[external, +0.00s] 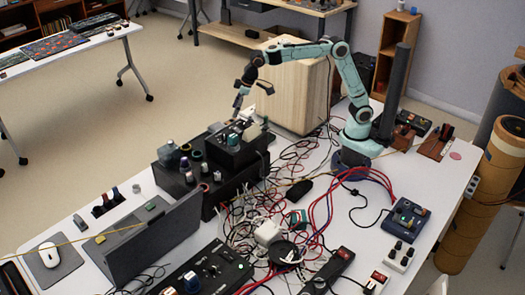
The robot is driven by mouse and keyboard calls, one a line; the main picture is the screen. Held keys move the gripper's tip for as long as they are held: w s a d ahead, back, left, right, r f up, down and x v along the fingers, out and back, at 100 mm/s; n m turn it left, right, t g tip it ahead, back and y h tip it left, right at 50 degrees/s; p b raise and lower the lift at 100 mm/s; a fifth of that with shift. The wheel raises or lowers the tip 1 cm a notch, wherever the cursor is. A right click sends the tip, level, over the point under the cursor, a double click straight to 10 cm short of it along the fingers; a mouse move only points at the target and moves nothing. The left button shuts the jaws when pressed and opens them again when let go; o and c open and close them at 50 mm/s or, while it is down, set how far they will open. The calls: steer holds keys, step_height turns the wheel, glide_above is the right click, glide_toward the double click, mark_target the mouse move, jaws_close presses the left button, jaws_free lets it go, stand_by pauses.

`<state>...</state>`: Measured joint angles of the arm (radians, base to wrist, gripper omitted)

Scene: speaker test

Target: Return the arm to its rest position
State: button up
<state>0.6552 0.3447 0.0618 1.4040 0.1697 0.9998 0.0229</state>
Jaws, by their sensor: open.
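My gripper (253,87) is at the end of my raised, bent arm, in the upper middle of the external view. It is open, and I see nothing between its fingers. It hangs above and behind the black stepped box (243,155), clear of it. A large pale wooden cabinet (303,88), likely a speaker, stands right behind my gripper. My arm's base is on the white table (415,175) at the right.
Many cables (290,175) tangle across the table's middle. Small knobs and jars (185,163) stand on the black box. A dark laptop (150,240), a mouse (49,254) and control boxes (205,270) fill the front. A dark upright post (393,90) stands beside my arm.

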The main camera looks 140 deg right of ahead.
steer(key=shift+s+a+r, duration=0.15)
steer(key=shift+r, duration=0.25)
steer(key=w+a+r+n+t, duration=0.1)
steer(key=w+a+r+n, duration=0.1)
steer(key=a+r, duration=0.4)
steer(key=s+a+n+y, duration=0.1)
steer(key=s+a+n, duration=0.3)
steer(key=a, duration=0.9)
steer(key=s+a+f+n+g+y, duration=0.1)
steer(key=s+a+f, duration=0.2)
steer(key=s+f, duration=0.2)
steer(key=s+a+f+n+g+y, duration=0.1)
steer(key=s+a+f, duration=0.3)
steer(key=s, duration=0.6)
steer(key=s+a+f+n+g+y, duration=0.1)
steer(key=s+a+f+n+g, duration=0.1)
steer(key=s+a+f, duration=0.2)
steer(key=s+f, duration=0.2)
steer(key=s, duration=0.1)
steer(key=shift+s, duration=0.2)
steer(key=shift+c, duration=0.3)
